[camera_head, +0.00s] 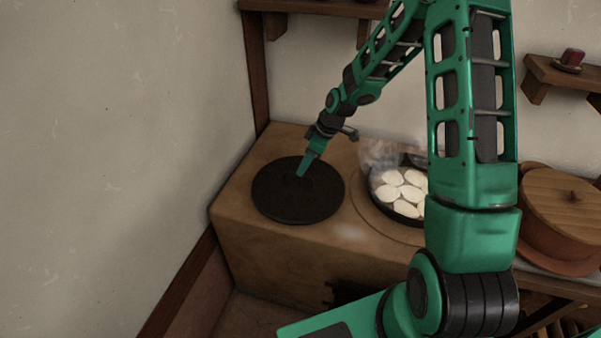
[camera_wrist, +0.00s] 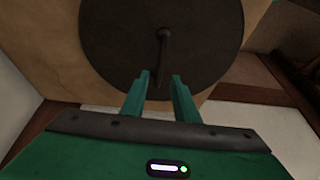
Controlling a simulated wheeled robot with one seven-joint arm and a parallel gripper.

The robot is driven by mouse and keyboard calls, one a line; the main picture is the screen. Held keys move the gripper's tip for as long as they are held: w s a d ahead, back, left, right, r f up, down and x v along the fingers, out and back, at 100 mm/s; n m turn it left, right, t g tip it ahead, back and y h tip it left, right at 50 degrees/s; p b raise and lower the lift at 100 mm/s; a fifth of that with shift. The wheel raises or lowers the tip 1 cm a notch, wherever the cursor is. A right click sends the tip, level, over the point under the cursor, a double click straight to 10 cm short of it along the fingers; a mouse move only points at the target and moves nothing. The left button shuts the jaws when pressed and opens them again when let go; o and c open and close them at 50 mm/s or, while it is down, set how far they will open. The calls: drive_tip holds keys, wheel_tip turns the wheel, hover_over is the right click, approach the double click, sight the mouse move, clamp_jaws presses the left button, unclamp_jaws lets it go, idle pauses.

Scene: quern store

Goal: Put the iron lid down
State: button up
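The iron lid (camera_head: 285,205) is a flat, dark round disc lying on the left part of the tan stove top. In the wrist view the lid (camera_wrist: 110,40) fills the upper middle, with a thin bar handle (camera_wrist: 162,45) at its centre. My gripper (camera_head: 302,172) is over the lid's middle, pointing down. In the wrist view the two green fingers of my gripper (camera_wrist: 160,76) stand apart, with the near end of the handle showing between their tips and a gap on each side. The handle is mostly hidden in the head view.
Right of the lid, a black pan (camera_head: 402,208) with several pale round pieces steams on the stove top (camera_head: 270,260). A brown pot with a wooden lid (camera_head: 565,205) stands further right. Wall shelves (camera_head: 560,75) are above; a plain wall is at left.

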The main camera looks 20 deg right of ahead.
drive_tip(key=v, duration=0.6)
drive_tip(key=s+d+r+m+g+h, duration=0.1)
drive_tip(key=s+d+r+m, duration=0.35)
drive_tip(key=s, duration=0.45)
drive_tip(key=s+d+r+m+h, duration=0.2)
drive_tip(key=s+d+r+m, duration=0.25)
drive_tip(key=s, duration=0.35)
drive_tip(key=s+d+r+m+g+h, duration=0.1)
drive_tip(key=s+d+r+m, duration=0.3)
drive_tip(key=s, duration=0.5)
drive_tip(key=s+r+m, duration=0.2)
drive_tip(key=s+m, duration=0.2)
drive_tip(key=s, duration=0.6)
drive_tip(key=shift+s, duration=0.4)
drive_tip(key=shift+d+r, duration=0.15)
